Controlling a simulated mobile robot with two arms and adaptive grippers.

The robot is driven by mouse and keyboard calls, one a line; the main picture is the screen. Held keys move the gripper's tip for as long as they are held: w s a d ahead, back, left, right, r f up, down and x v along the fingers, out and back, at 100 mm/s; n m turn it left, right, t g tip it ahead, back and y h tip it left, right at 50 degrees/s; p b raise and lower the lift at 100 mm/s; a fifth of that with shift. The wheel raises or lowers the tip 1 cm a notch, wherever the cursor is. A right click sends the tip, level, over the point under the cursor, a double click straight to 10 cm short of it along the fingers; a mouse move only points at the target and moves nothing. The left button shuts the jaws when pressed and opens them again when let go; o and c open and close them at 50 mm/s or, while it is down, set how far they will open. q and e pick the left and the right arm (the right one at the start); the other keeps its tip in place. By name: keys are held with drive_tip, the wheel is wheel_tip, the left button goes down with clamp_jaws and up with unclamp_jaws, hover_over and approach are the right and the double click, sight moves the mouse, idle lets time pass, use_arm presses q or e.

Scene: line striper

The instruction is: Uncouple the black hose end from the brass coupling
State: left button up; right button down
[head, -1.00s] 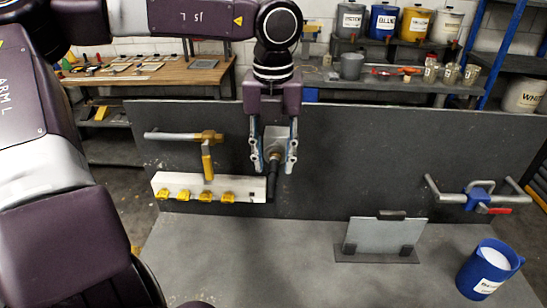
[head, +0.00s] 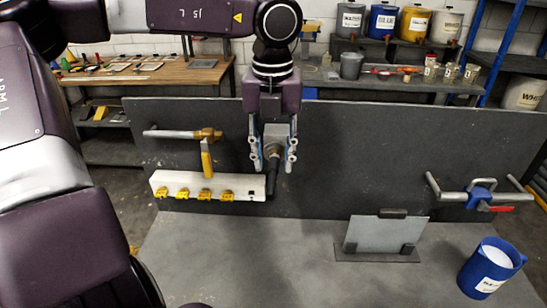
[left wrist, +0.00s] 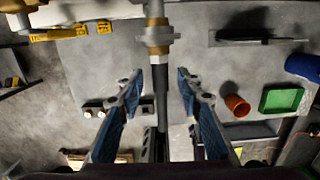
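The black hose end (left wrist: 161,108) hangs between the fingers of my left gripper (left wrist: 158,78) in the left wrist view. The brass coupling (left wrist: 157,38) adjoins its upper end there, and the two look joined. My left gripper is open, with one finger on each side of the hose and a visible gap on both sides. In the head view my left gripper (head: 273,168) points down in front of the dark upright panel, with the black hose end (head: 272,185) showing between and below its fingers. My right gripper is not in view.
A white strip with yellow clips (head: 210,187) is close left of the gripper, below a yellow-handled valve (head: 207,155). A blue valve with a red lever (head: 481,197) is at right. A grey plate on a stand (head: 385,236) and a blue jug (head: 490,268) stand on the bench.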

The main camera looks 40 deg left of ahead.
sight(271, 180)
use_arm(q)
drive_tip(key=shift+c, duration=0.6)
clamp_jaws()
drive_tip(key=shift+s+d, duration=0.1)
drive_tip(key=shift+s+d+b, duration=0.35)
drive_tip(key=shift+b, duration=0.1)
drive_tip(key=shift+s+d, duration=0.1)
drive_tip(key=shift+s, duration=0.05)
drive_tip(key=shift+s+d+b, duration=1)
drive_tip(key=shift+s+d, duration=0.1)
drive_tip(key=shift+s, duration=0.25)
